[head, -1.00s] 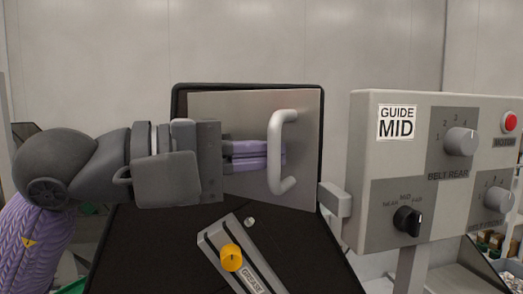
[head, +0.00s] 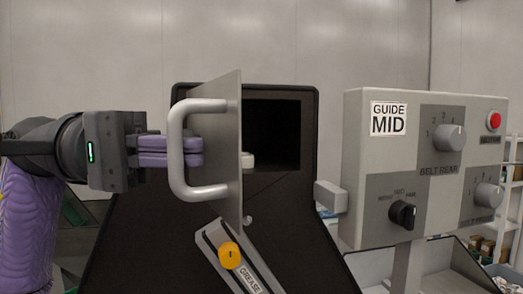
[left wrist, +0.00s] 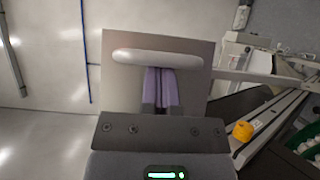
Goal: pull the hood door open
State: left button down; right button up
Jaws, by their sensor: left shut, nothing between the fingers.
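The hood door (head: 222,130) is a flat grey plate standing swung out from the dark hood (head: 307,140), seen nearly edge-on in the head view. The hood's dark opening (head: 275,130) shows to its right. The door's pale bar handle (head: 178,150) faces left; in the left wrist view the handle (left wrist: 157,60) lies across the door plate. My left gripper (head: 198,152) is shut and empty. Its purple fingers pass behind the handle bar, with the tips between bar and door; contact is unclear. The fingers also show in the left wrist view (left wrist: 161,88). My right gripper is not in view.
A control box (head: 425,165) with knobs, a red button and a "GUIDE MID" label stands to the right. A grease rail with an orange knob (head: 229,255) lies below the door. A small pale part (head: 248,160) shows beside the door's edge.

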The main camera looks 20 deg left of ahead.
pick_arm(q)
jog(key=a+g, duration=0.1)
jog(key=s+a+m+g, duration=0.1)
jog(key=shift+m+g, duration=0.3)
jog(key=shift+s+a, duration=0.3)
jog(key=shift+a, duration=0.25)
